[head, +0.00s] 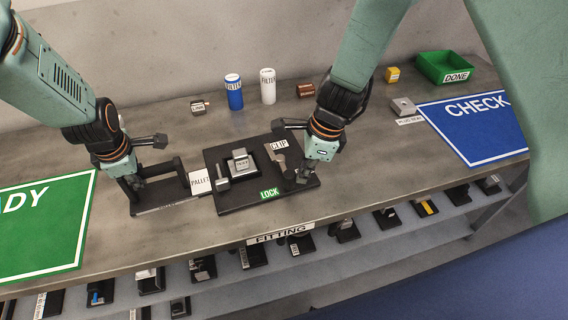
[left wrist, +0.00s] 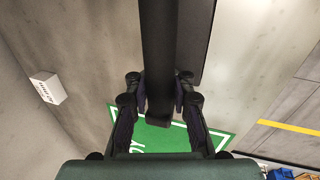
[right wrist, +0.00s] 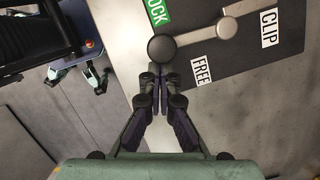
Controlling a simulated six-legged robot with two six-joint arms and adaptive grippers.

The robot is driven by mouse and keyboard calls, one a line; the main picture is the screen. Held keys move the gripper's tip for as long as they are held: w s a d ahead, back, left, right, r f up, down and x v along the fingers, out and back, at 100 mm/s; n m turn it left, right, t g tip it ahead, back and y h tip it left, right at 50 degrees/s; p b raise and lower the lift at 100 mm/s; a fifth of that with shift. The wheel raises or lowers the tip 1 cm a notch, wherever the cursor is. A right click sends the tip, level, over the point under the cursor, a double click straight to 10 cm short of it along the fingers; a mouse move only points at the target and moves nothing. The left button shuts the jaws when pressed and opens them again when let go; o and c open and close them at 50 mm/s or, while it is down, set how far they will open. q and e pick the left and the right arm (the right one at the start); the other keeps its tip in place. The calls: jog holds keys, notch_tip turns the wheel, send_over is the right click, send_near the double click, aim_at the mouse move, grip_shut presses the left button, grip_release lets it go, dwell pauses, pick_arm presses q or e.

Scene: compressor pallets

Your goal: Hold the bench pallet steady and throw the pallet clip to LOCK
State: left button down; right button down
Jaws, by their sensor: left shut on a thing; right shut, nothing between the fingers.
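The black bench pallet (head: 235,203) lies on the bench and carries a grey fitting (head: 240,161). My left gripper (head: 137,183) is shut on the pallet's upright handle frame (head: 158,170) at its left end; the dark bar (left wrist: 158,50) runs between the fingers in the left wrist view. The pallet clip is a grey lever (right wrist: 195,37) with a round dark knob (right wrist: 162,47). In the right wrist view the knob sits between the green LOCK label (right wrist: 157,12) and the white FREE label (right wrist: 203,70). My right gripper (right wrist: 160,88) is shut and empty beside the knob; contact is unclear.
A green READY mat (head: 45,225) lies left and a blue CHECK mat (head: 475,127) right. Blue (head: 234,95) and white (head: 268,88) filter cans stand behind the pallet. A green DONE bin (head: 445,68) is at the back right. A lower shelf holds several fittings.

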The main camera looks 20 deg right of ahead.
jog(key=shift+s+a+m+t, duration=0.25)
jog(key=shift+a+m+t, duration=0.05)
jog(key=shift+a+m, duration=0.8)
jog(key=shift+a, duration=1.05)
jog(key=shift+s+d, duration=0.25)
jog(key=shift+d, duration=0.1)
jog(key=shift+s+d, duration=0.9)
jog(key=shift+d, duration=0.15)
pick_arm(q)
jog(key=shift+w+r, duration=0.1)
pick_arm(e)
jog(key=v, duration=1)
jog(key=shift+s, duration=0.35)
pick_arm(q)
jog(key=c, duration=1.1)
grip_release()
